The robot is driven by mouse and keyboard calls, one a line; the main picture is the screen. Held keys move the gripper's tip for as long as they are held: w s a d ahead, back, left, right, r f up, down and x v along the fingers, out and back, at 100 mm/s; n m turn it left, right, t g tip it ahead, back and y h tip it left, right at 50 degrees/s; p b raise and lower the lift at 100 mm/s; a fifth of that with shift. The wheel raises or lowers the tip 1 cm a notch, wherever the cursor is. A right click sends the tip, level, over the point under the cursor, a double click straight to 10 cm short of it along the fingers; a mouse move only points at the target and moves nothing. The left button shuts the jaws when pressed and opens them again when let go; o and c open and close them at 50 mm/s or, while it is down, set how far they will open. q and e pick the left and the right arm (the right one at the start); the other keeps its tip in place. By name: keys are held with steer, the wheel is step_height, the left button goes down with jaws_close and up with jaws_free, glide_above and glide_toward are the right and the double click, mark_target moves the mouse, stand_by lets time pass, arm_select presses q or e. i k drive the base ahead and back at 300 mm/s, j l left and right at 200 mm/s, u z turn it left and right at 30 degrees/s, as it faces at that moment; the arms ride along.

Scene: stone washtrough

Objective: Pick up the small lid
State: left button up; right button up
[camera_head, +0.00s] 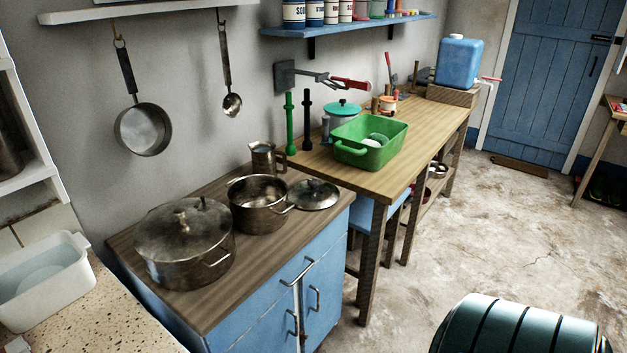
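The small lid (314,195) is a round, dark metal lid with a knob. It lies on the wooden top of the blue cabinet (250,315), close to its right back edge. It is just right of an uncovered small pot (259,190), whose handle reaches close to the lid's near-left rim. I cannot tell whether they touch. A larger pot (180,265) stands to the left with its own larger lid (184,228) on it. Neither of my grippers is in view.
A metal jug (264,157) stands behind the small pot. A wooden table (400,180) with a green basin (350,152) adjoins at the right. A pan (143,130) hangs on the wall. A dark teal ribbed object (515,328) is at bottom right. Floor between is clear.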

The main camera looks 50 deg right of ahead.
mark_target(324, 195)
steer(key=l, duration=2.05)
